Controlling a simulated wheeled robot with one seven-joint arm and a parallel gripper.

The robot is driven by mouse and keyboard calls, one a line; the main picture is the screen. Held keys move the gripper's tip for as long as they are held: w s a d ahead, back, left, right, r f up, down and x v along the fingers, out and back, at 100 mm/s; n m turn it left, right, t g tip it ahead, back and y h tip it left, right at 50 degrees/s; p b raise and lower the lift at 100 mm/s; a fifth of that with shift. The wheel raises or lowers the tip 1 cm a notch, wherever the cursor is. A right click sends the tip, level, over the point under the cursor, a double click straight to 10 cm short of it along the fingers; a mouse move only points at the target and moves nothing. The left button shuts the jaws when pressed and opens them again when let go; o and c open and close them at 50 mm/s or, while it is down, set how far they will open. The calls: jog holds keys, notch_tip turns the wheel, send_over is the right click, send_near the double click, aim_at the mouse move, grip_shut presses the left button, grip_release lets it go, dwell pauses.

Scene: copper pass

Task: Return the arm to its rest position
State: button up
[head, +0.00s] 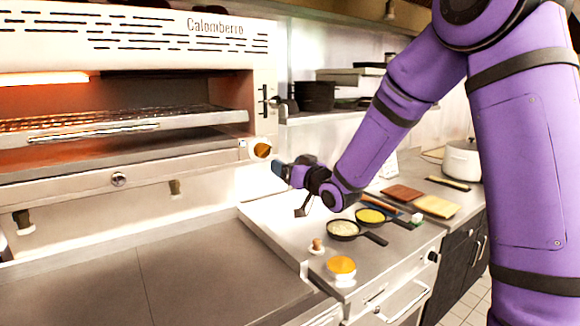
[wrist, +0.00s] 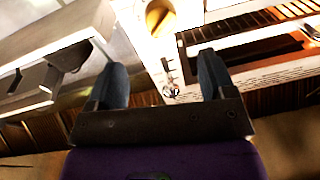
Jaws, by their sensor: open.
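My purple arm reaches in from the upper right in the head view. My gripper (head: 279,170) is held in the air in front of the oven's right end, near a round orange-brown knob (head: 262,150). In the wrist view my gripper (wrist: 168,84) shows two dark blue-grey fingers spread apart with nothing between them. The fingertips are small in the head view.
The Calomberro oven (head: 120,85) fills the left. Below my arm, a counter holds two small pans (head: 343,229) (head: 371,215), an orange-topped dish (head: 341,266), boards (head: 437,206) and a white pot (head: 462,160). The steel worktop (head: 150,275) at front left is bare.

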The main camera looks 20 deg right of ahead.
jog(key=s+d+r+m+g+h, duration=0.1)
jog(key=s+d+r+g+h, duration=0.25)
jog(key=s, duration=0.45)
jog(key=s+d+r+m+g+h, duration=0.1)
jog(key=s+d+r+g+h, duration=0.2)
jog(key=s, duration=0.6)
jog(key=s+d+f+g, duration=0.1)
jog(key=s+g, duration=0.1)
jog(key=s, duration=0.9)
jog(key=s+d+f+m+g, duration=0.1)
jog(key=s+g, duration=0.2)
jog(key=s, duration=0.9)
jog(key=shift+s+d+f+m+g+h, duration=0.15)
jog(key=shift+s+f+m+g+h, duration=0.2)
jog(key=shift+h, duration=0.1)
jog(key=shift+w, duration=0.1)
